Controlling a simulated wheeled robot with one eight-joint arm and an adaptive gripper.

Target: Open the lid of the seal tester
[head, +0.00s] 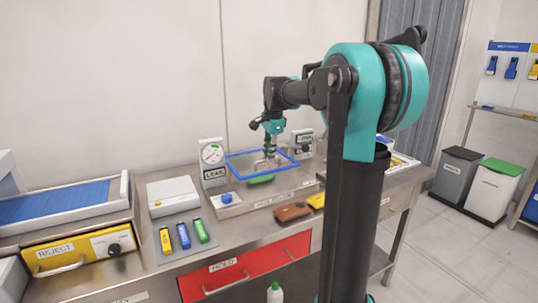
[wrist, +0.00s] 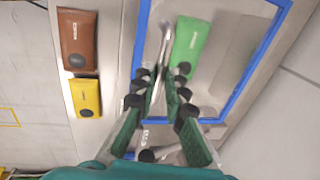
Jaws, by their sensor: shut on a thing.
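The seal tester's lid (head: 232,169) is a clear panel with a blue frame; it fills the middle of the wrist view (wrist: 253,80). My gripper (head: 267,157) is at the lid's middle. In the wrist view my gripper (wrist: 163,85) is shut on the lid's metal handle (wrist: 166,40), with the fingers partly hiding it. A green pouch (head: 261,180) lies in the tester under the lid and shows through the panel (wrist: 186,48).
A brown pouch (head: 292,212) and a yellow pouch (head: 317,200) lie in front of the tester. A gauge stand (head: 212,162) and a blue button (head: 226,198) are at its left. A white box (head: 174,196) is farther left. The wall stands close behind.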

